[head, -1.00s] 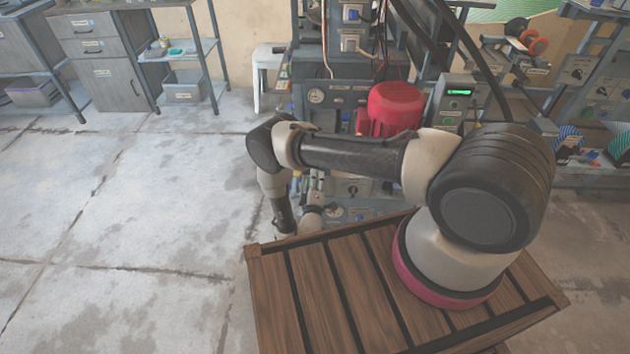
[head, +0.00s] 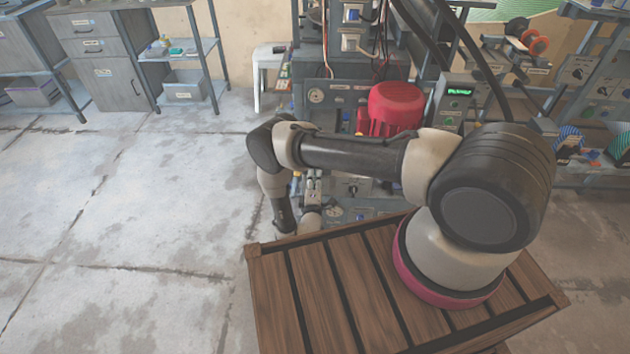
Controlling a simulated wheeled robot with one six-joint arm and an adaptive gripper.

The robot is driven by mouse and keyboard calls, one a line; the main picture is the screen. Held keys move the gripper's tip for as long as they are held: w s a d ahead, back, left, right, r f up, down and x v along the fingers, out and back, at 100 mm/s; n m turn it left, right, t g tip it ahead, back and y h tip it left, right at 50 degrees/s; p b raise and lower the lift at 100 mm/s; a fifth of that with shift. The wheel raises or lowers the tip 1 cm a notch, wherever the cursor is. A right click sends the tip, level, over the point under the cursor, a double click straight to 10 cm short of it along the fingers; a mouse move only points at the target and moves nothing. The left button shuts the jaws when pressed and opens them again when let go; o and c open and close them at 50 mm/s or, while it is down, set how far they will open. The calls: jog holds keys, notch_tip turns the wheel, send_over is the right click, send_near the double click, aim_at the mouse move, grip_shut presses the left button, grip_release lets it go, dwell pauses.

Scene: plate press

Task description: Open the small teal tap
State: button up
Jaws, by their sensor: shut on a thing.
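My gripper (head: 313,184) shows small beyond the wooden top, in front of the press machine (head: 350,105), at the end of my bent arm. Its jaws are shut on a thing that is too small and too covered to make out. I cannot pick out the small teal tap; my arm and gripper cover part of the machine's low front.
A red motor (head: 395,108) and a control box with a lit green display (head: 460,91) stand behind my arm. Slatted wood (head: 345,290) lies below it. A grey cabinet (head: 110,65) and shelf are at upper left. The left floor (head: 120,220) is clear.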

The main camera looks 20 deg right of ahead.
jog(key=o, duration=1)
jog(key=v, duration=1.2)
